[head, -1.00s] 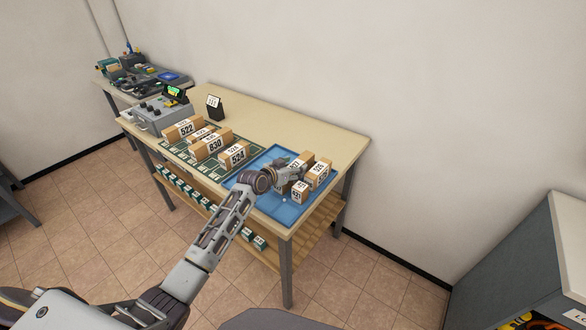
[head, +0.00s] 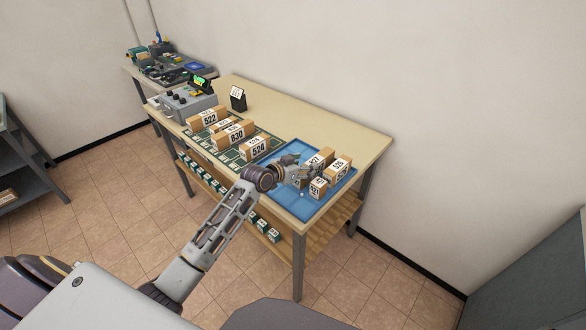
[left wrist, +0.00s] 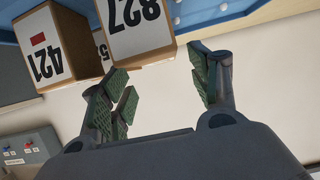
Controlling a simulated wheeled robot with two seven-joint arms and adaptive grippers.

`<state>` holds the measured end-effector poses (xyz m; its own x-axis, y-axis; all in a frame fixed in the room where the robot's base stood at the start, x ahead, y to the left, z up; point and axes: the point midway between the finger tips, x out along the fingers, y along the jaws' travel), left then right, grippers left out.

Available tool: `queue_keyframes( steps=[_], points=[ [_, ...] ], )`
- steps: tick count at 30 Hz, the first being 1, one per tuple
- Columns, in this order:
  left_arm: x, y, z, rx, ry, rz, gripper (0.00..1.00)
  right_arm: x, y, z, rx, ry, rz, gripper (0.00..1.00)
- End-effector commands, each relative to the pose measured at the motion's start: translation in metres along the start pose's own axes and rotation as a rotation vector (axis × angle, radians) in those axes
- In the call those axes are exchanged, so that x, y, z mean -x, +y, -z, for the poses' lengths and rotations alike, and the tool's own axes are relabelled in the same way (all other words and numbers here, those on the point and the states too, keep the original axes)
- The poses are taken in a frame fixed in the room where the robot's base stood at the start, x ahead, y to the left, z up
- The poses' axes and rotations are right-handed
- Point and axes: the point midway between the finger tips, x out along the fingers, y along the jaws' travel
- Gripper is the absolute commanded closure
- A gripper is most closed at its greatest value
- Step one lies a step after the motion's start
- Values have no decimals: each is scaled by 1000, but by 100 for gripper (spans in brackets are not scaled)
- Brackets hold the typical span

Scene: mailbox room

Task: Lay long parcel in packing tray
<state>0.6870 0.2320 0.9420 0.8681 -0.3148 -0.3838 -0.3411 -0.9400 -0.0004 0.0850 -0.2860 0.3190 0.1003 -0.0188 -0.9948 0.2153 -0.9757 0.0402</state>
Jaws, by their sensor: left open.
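The blue packing tray (head: 305,207) lies at the right end of the table. It holds a few cardboard parcels with white number labels: parcel 827 (head: 319,156), a parcel (head: 340,167) at the right and parcel 421 (head: 318,188) at the front. My left gripper (head: 300,174) is over the tray, close beside parcel 827. In the left wrist view its fingers (left wrist: 162,92) are apart with nothing between them. Parcel 827 (left wrist: 135,28) is just beyond the fingertips, and parcel 421 (left wrist: 52,48) is to its left. My right gripper is out of view.
Several more parcels, among them 522 (head: 208,119), 830 (head: 235,133) and 524 (head: 258,148), stand on a green mat left of the tray. A grey device (head: 187,103) and a small black sign (head: 238,97) stand farther left. The table's back strip is clear.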

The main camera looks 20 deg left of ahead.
Motion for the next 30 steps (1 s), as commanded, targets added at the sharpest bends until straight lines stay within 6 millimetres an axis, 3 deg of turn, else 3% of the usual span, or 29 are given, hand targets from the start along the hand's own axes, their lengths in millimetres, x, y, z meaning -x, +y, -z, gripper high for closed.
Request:
queue_keyframes(
  steps=[15, 30],
  points=[
    [50, -1, -1, -1, 0, 1, 39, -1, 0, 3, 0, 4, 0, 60],
    [59, 0, 0, 0, 1, 0, 39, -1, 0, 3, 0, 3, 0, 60]
  ],
)
